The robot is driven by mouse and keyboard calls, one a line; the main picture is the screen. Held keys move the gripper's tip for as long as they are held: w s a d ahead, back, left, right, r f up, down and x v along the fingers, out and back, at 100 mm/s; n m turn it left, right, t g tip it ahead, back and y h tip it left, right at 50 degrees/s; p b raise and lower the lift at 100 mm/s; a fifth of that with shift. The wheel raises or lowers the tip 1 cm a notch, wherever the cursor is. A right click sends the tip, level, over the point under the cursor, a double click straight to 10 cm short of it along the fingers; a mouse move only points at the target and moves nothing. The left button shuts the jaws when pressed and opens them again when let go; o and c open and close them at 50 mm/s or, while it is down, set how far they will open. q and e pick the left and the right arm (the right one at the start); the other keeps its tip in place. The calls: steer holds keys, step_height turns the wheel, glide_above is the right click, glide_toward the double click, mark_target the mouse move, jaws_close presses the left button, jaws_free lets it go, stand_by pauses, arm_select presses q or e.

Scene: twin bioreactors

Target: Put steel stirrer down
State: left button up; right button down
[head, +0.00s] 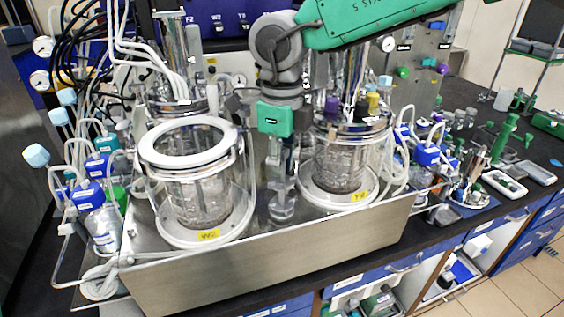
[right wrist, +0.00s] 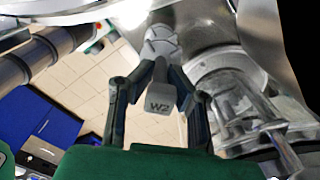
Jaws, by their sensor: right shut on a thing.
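My right gripper (head: 281,165) points down between the two glass vessels, at the end of the green arm. It is shut on the steel stirrer (head: 282,208), whose lower end hangs in front of the gap between the vessels. In the right wrist view the two dark fingers (right wrist: 160,75) close around the stirrer's grey block (right wrist: 162,100), marked W2. A bladed steel end (right wrist: 160,45) shows beyond it. I cannot tell whether the stirrer touches the steel bench below. My left gripper is not in view.
The left vessel (head: 198,205) has a white ring (head: 150,155) at its top. The right vessel (head: 340,165) stands close on the other side. Tubes and blue-capped bottles crowd the left.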

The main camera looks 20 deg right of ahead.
steer(key=shift+s+a+r, duration=0.1)
steer(key=shift+s, duration=0.05)
steer(key=c, duration=1.6)
jaws_free()
steer(key=shift+d+f, duration=0.2)
steer(key=shift+o, duration=0.2)
steer(key=shift+d, duration=0.1)
step_height(320, 180, up, 12)
steer(key=shift+r, duration=0.15)
